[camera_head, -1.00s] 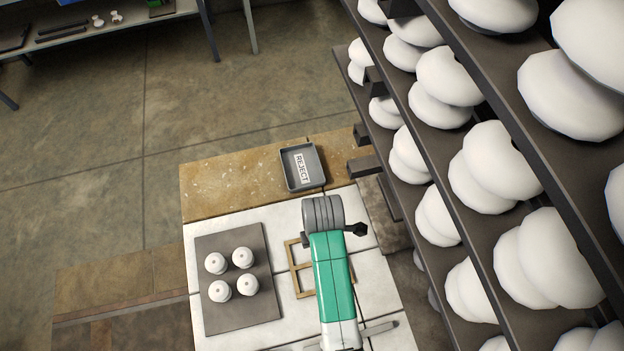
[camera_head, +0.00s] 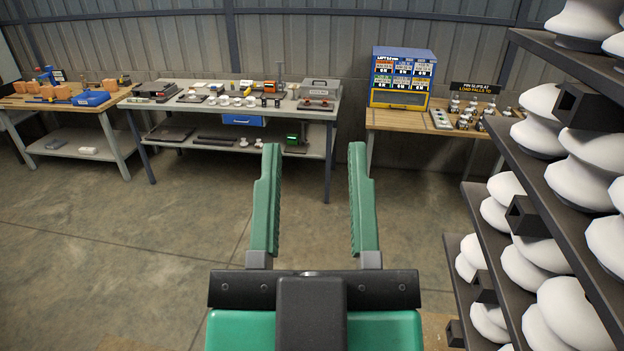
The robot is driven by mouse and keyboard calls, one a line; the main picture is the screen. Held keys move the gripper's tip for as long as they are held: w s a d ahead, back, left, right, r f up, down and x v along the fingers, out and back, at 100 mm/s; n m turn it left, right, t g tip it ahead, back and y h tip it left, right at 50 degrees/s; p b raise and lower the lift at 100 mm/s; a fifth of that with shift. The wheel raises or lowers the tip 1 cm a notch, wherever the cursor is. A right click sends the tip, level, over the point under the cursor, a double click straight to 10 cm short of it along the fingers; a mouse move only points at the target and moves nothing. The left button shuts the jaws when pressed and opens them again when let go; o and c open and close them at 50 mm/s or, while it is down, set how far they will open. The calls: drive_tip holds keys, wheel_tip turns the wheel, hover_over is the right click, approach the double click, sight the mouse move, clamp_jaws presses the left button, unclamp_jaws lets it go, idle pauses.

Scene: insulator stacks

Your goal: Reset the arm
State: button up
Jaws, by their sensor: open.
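My gripper (camera_head: 313,205) is in the lower middle of the head view, with its two green fingers pointing up and away from me. The fingers stand wide apart and nothing is between them. The black gripper body and green arm housing fill the bottom middle. Only the floor and the far benches show behind the fingers; the gripper touches nothing that I can see.
A rack (camera_head: 549,196) of white insulators stands close on the right. The floor (camera_head: 110,230) at left is clear.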

drive_tip(key=shift+s+a+r, duration=0.1)
drive_tip(key=shift+s+r, duration=0.35)
wheel_tip(320, 180, up, 14)
drive_tip(key=p, duration=1.3)
drive_tip(key=shift+f, duration=0.25)
drive_tip(key=shift+a, duration=0.1)
